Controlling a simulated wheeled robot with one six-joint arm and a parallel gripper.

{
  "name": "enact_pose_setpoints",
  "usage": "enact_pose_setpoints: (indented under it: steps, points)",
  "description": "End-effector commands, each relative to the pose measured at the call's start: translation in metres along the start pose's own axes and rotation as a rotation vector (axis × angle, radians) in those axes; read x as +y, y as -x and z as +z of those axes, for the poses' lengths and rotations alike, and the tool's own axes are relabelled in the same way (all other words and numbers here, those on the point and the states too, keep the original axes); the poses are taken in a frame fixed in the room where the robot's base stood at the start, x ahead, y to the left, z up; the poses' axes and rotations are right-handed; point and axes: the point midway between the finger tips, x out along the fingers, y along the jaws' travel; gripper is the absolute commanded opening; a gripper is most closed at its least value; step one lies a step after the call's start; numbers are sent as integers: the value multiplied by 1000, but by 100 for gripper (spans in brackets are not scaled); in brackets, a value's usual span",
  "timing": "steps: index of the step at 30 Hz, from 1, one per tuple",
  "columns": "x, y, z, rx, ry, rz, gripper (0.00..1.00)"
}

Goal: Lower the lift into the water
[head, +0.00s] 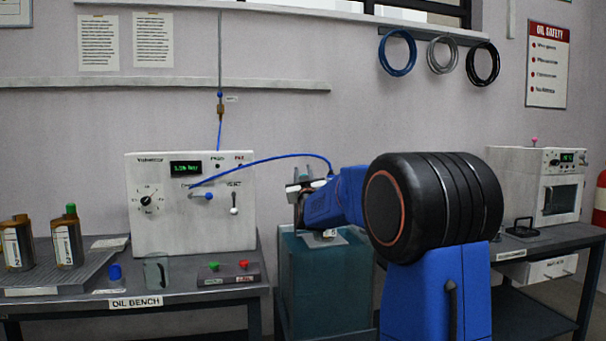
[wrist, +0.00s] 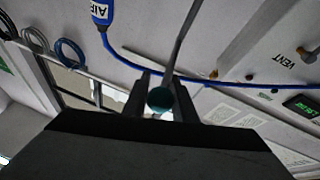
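The water tank (head: 325,285), a tall teal-tinted clear box, stands between the two benches in the head view. My gripper (head: 300,188) is above its back left part, pointing left. In the wrist view my gripper (wrist: 160,95) has its two fingers on either side of a round teal knob (wrist: 160,99), seemingly pressed against it. A thin grey rod (wrist: 178,40) runs up the picture from there; I take knob and rod as the lift's handle. The lift's lower part is hidden by my gripper and the tank's top.
A blue air hose (head: 265,160) arcs from the white control box (head: 190,235) to beside my gripper. Its AIR-labelled end (wrist: 100,12) shows in the wrist view. Bottles, a beaker and a button box (head: 228,275) stand on the left bench. A white oven (head: 540,185) is at right.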

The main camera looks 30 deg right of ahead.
Motion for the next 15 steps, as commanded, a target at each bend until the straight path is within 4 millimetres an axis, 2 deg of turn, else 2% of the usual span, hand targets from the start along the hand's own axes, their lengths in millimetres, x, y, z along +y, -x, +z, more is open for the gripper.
enact_pose_setpoints:
  steps: [8, 15]
  points:
    - [-2, 3, 8, -2, 0, -1, 0]
    - [-8, 14, 36, -4, 0, -1, 0]
